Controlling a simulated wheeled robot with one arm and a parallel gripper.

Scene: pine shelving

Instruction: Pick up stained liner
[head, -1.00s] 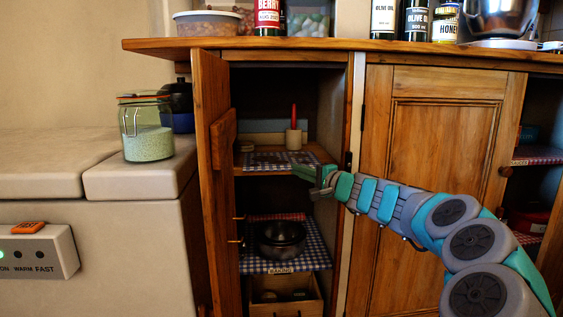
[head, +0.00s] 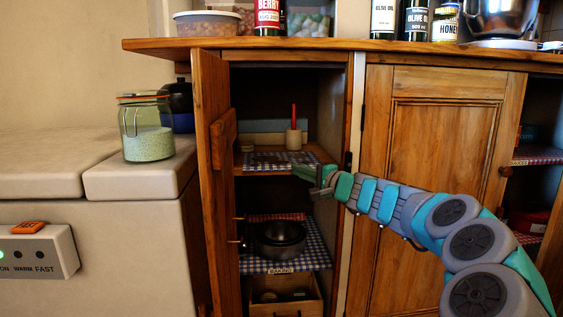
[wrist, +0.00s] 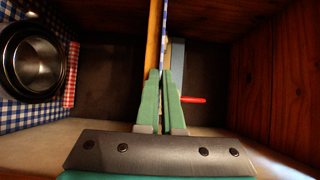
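The blue-and-white checked liner (head: 268,158) lies on the upper shelf of the open cupboard; I cannot make out a stain on it. In the wrist view the liner (wrist: 164,50) shows edge-on as a thin strip running down between my fingertips. My gripper (head: 305,173) is at the front edge of that shelf, on its right side. In the wrist view my gripper's (wrist: 161,85) green fingers are nearly together, with the liner's edge between them. The exact contact is hidden by the fingers.
A candle holder with a red candle (head: 294,136) stands on the upper shelf behind the liner. The lower shelf has another checked liner (head: 318,254) with metal bowls (head: 280,240). The open door (head: 212,150) stands to the left, the closed door (head: 440,170) to the right.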

